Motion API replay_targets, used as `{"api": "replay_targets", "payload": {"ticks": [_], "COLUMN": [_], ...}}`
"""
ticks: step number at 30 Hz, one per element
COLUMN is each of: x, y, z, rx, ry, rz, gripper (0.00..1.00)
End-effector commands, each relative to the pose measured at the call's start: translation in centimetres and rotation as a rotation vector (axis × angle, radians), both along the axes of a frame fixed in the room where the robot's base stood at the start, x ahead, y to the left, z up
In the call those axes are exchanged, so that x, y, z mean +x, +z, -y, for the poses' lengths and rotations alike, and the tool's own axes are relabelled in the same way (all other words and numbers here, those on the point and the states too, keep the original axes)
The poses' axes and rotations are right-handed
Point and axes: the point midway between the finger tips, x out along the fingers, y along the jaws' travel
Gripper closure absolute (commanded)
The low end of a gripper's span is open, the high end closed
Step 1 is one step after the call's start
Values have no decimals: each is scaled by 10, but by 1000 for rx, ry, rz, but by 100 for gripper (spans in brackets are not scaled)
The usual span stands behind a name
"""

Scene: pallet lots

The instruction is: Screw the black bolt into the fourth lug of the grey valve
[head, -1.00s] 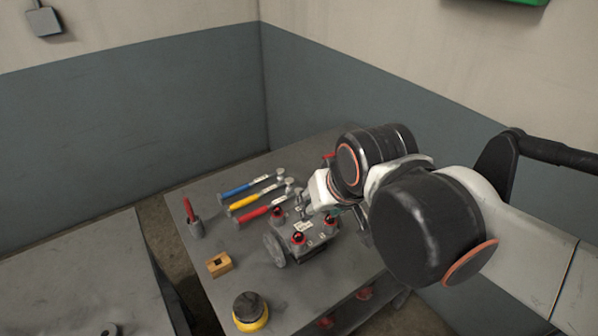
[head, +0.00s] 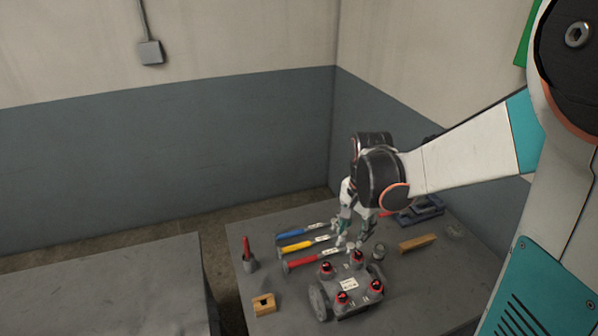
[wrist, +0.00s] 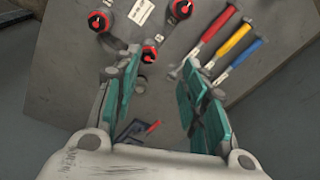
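The grey valve (head: 325,300) lies on the bench, with several red-ringed, black-topped fittings on it. One black top (head: 357,255) is at its back, nearest my gripper; fittings also show in the wrist view (wrist: 98,21). I cannot single out a loose black bolt or tell which lug is the fourth. My gripper (head: 347,243) points down just behind the valve, near the hammer heads. In the wrist view its teal-padded fingers (wrist: 160,68) are wide apart with nothing held between them. A small grey cylinder (head: 378,252) stands beside the valve's back right.
Blue (head: 302,232), yellow (head: 308,244) and red (head: 302,261) hammers lie left of my gripper. A holder with a red-handled tool (head: 248,257), a wooden block (head: 264,304), a wooden bar (head: 417,243) and a blue tray (head: 426,207) stand around. Another grey bench (head: 110,290) is at left.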

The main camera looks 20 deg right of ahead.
Motion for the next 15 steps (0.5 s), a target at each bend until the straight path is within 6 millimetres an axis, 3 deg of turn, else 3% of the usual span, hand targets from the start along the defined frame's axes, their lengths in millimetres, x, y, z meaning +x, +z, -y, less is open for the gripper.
{"api": "replay_targets", "payload": {"ticks": [6,15], "x": [7,7], "y": [-16,-27], "z": [26,31], "rx": [23,29], "ry": [-179,-230], "rz": [-62,-79], "gripper": [60,60]}}
